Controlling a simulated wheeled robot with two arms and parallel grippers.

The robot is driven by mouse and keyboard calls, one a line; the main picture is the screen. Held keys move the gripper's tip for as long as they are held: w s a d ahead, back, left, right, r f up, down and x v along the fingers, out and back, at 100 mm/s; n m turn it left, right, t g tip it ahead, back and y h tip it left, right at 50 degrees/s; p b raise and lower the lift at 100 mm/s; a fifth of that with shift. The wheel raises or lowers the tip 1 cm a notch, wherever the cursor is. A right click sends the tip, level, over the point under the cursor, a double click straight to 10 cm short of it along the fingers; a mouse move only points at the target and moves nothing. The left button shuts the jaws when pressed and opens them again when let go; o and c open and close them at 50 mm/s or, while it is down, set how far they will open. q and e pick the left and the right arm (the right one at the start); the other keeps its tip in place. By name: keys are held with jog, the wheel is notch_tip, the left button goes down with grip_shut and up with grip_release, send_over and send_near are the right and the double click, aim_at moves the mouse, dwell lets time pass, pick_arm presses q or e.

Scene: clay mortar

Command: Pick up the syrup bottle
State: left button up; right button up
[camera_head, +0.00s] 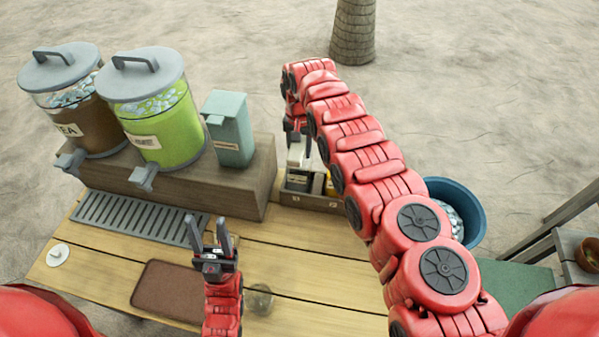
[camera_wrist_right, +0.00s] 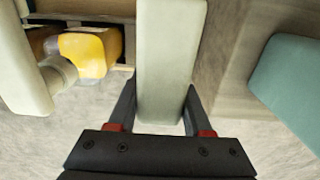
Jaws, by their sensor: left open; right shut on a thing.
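A small wooden crate (camera_head: 311,201) with several bottles stands at the back of the counter. My right gripper (camera_head: 297,134) is over its left part and shut on a pale bottle (camera_wrist_right: 170,60). In the right wrist view, the gripper's fingers (camera_wrist_right: 158,100) sit on both sides of this pale body. Its label and lower end are hard to make out, so I cannot tell if it is the syrup bottle. A yellow item (camera_wrist_right: 90,52) and another pale item (camera_wrist_right: 20,75) are beside it. My left gripper (camera_head: 207,224) is open and empty above the counter.
A tea dispenser (camera_head: 92,120), a green drink dispenser (camera_head: 165,125) and a teal box (camera_head: 229,130) stand on a wooden riser (camera_head: 240,180). A grey drip grate (camera_head: 140,216) and brown mat (camera_head: 168,290) lie in front. A blue ice bucket (camera_head: 462,200) is at right.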

grip_shut()
jog(key=shift+r, duration=0.1)
